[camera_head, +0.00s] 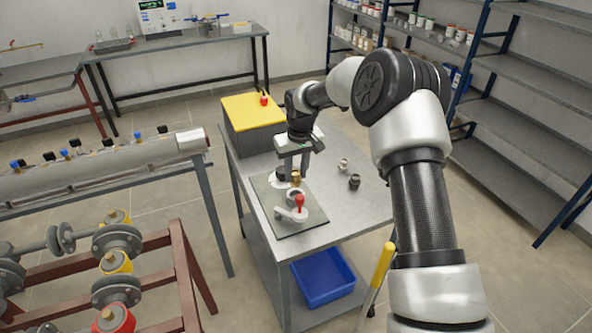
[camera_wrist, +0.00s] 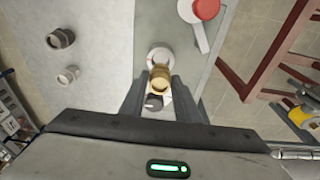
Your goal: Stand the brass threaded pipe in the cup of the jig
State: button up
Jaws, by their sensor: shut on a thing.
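The brass threaded pipe (camera_wrist: 160,78) is between the two fingers of my gripper (camera_wrist: 161,88), which is shut on it. In the head view the pipe (camera_head: 296,178) shows at the fingertips of my gripper (camera_head: 291,174), low over the jig board (camera_head: 268,200). A round white cup (camera_wrist: 159,55) shows right beside the pipe in the wrist view, and the pipe overlaps its edge. I cannot tell whether the pipe's lower end is inside the cup or above it. The jig's red-knobbed clamp (camera_head: 299,201) stands near the cup.
A dark fitting (camera_wrist: 153,102) lies between or below my fingers. Two other fittings, a pale one (camera_head: 343,165) and a dark one (camera_head: 354,182), stand on the table right of the jig. A yellow-topped box (camera_head: 252,110) is at the table's back. The table's right side is mostly clear.

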aim_at(296, 186)
jog(key=shift+f+b, duration=1.35)
jog(key=shift+f, duration=1)
jog(key=shift+f+b, duration=0.4)
jog(key=shift+f, duration=0.15)
jog(key=o, duration=1.2)
jog(key=r, duration=0.5)
jog(key=s+r, duration=0.1)
jog(key=r, duration=0.5)
jog(key=s+d+r, duration=0.1)
jog(key=r, duration=0.5)
jog(key=shift+s+r, duration=0.1)
jog(key=shift+s, duration=0.1)
